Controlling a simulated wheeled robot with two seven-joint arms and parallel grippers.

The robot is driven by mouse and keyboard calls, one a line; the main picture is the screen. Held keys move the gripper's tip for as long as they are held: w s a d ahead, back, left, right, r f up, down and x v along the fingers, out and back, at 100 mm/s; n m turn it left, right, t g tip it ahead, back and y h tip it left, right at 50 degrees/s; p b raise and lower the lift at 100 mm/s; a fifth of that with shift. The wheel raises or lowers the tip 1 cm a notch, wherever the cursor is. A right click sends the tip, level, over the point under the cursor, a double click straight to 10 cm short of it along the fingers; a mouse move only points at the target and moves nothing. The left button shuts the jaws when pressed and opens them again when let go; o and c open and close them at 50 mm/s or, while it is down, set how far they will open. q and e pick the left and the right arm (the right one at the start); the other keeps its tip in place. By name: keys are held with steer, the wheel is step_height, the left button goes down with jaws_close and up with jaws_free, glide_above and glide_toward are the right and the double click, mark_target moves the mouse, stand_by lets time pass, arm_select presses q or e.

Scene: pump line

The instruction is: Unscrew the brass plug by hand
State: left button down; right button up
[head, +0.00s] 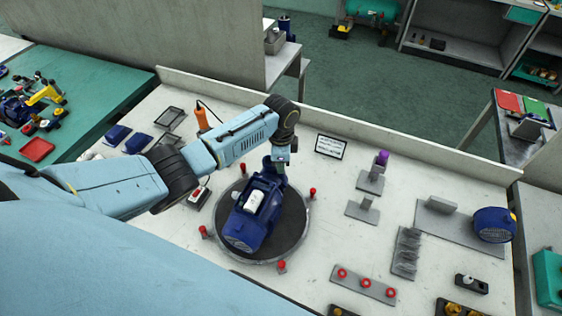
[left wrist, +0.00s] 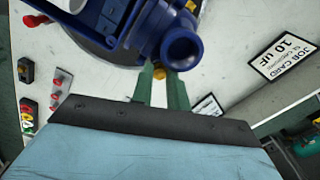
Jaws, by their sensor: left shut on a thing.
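The blue pump (head: 250,215) lies on the dark round turntable (head: 292,248) in the middle of the bench. It also fills the top of the left wrist view (left wrist: 135,25), with its round open port (left wrist: 181,47) facing the camera. The brass plug (left wrist: 159,72) shows just below that port, between the two green fingers of my left gripper (left wrist: 160,84). The left gripper is shut on the plug, close against the pump. In the head view my left gripper (head: 280,165) reaches down at the pump's far end, and the plug is hidden there. My right gripper is not in view.
Red-topped pins (head: 312,192) stand around the turntable. A job card (head: 330,147) stands behind it. To the right are small grey stands (head: 370,180), a strip with red knobs (head: 363,284) and a blue motor part (head: 494,225). Dark blue trays (head: 118,135) lie at the left.

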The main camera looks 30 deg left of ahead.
arm_select(q)
steer(key=shift+n, duration=0.9)
steer(key=shift+s+n, duration=0.1)
steer(key=shift+n, duration=0.8)
steer(key=shift+n, duration=0.9)
steer(key=shift+r, duration=0.1)
steer(key=shift+r, duration=1.6)
